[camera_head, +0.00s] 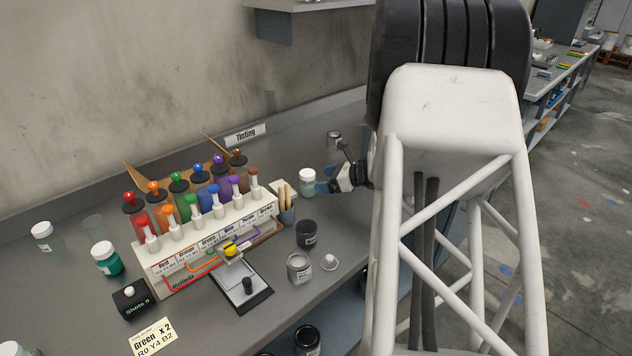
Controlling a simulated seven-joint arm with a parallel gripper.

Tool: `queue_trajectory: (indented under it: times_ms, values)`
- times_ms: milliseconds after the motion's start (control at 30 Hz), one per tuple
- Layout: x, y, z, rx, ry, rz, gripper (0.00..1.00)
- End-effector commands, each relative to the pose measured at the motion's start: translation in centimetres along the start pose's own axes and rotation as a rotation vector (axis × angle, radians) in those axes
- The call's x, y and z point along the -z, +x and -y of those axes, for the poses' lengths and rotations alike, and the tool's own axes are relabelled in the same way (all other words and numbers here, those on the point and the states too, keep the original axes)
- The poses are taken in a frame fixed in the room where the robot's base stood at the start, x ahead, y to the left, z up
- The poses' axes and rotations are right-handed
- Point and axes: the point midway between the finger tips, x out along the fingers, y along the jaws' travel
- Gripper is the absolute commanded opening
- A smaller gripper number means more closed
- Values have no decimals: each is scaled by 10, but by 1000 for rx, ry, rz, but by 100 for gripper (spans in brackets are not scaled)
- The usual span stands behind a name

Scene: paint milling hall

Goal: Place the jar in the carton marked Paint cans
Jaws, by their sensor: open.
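My gripper (325,181) is open, seen from the side at the right of the bench, with its bluish fingertips pointing left. A small jar (308,187) with a white lid stands upright right at the fingertips. I cannot tell whether it touches them or is between them. Other white-lidded jars stand at the left: a pale one (42,240) and a teal one (107,262). A brown carton (136,178) with raised flaps sits behind the bottle rack. Its front is mostly hidden, and no "Paint cans" marking shows.
A white rack (215,237) of colored bottles fills the middle. A small can (334,139) stands behind my gripper. A "Tinting" sign (245,134) is by the wall.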

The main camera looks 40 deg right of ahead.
Motion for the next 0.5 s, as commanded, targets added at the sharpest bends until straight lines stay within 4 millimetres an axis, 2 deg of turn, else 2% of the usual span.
queue_trajectory:
  times_ms: [233, 500]
  values:
    - [0, -34, 0, 2, 1, 0, 88]
    - [0, -51, 0, 0, 1, 0, 88]
